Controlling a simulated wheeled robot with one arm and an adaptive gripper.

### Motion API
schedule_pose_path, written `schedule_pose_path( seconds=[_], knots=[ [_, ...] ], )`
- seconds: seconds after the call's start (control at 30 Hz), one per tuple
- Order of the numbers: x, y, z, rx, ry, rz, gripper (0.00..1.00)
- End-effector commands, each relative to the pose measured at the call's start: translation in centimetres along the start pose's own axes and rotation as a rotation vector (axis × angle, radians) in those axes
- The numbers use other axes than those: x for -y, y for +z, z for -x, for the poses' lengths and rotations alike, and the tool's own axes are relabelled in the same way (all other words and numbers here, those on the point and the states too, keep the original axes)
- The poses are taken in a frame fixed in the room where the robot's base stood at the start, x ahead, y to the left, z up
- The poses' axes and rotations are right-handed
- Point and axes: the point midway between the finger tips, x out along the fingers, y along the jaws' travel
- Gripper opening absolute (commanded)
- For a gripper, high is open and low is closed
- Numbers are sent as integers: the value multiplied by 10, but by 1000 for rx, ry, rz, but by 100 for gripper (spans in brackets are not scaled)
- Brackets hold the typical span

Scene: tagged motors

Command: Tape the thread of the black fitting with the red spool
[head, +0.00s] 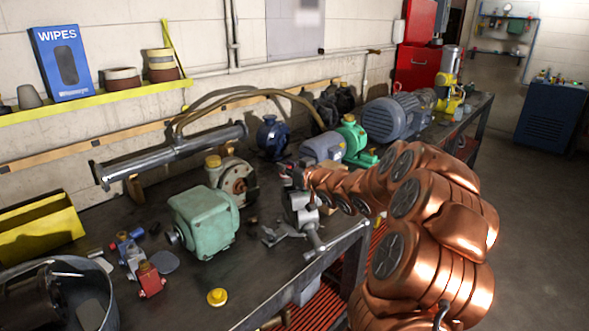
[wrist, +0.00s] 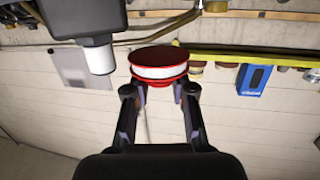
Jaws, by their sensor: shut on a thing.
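The red spool (wrist: 158,55) with a white band of tape around its middle is in the wrist view, between the fingertips of my gripper (wrist: 160,92). The gripper is shut on it. A black fitting (wrist: 80,18) with a smooth white cylindrical end (wrist: 99,58) is at the upper left of the wrist view. A gap shows between that end and the spool there. I cannot tell whether the white is tape or bare thread. In the head view my copper arm reaches over the bench, and the spool and fitting are not clearly made out.
The workbench (head: 262,285) holds a green gearbox (head: 205,222), a grey vise-like tool (head: 303,214), several motors (head: 392,118) and a long metal cylinder (head: 170,155). A yellow bin (head: 40,232) and a metal tub (head: 106,318) are at left. Floor is clear at right.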

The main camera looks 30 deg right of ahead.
Motion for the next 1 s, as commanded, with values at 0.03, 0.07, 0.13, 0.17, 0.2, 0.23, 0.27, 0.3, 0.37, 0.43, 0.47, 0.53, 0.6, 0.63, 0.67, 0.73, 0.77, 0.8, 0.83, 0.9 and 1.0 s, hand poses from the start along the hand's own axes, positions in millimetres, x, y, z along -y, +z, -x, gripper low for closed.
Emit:
schedule_pose_path(
  seconds=[0.03, 0.07, 0.13, 0.17, 0.2, 0.23, 0.27, 0.3, 0.37, 0.43, 0.47, 0.53, 0.6, 0.63, 0.67, 0.73, 0.77, 0.8, 0.83, 0.9, 1.0],
  knots=[
    [-2, -3, -4, 2, 1, -1, 2],
    [-3, -3, -6, 3, 1, -1, 2],
    [-5, -4, -12, 3, 2, 0, 2],
    [-5, -4, -14, 3, 2, 1, 2],
    [-6, -5, -17, 3, 1, 2, 2],
    [-6, -6, -19, 3, 1, 2, 2],
    [-9, -7, -20, 3, 2, 2, 2],
    [-11, -7, -22, 3, 2, 2, 2],
    [-14, -7, -26, 4, 2, 0, 2],
    [-17, -7, -30, 5, 1, -1, 2],
    [-18, -7, -31, 5, 1, -1, 2],
    [-21, -9, -35, 2, 1, 0, 2],
    [-21, -17, -32, 0, 1, 1, 2],
    [-21, -19, -32, 0, 1, 0, 2],
    [-21, -21, -32, 0, 1, 0, 2],
    [-21, -27, -31, 0, 1, 0, 2],
    [-21, -29, -30, 0, 1, 0, 2],
    [-21, -31, -30, -1, 1, 1, 2],
    [-21, -33, -30, -1, 1, 2, 2],
    [-21, -38, -29, 0, 1, 1, 2],
    [-21, -46, -28, 0, 1, 3, 2]
  ],
)
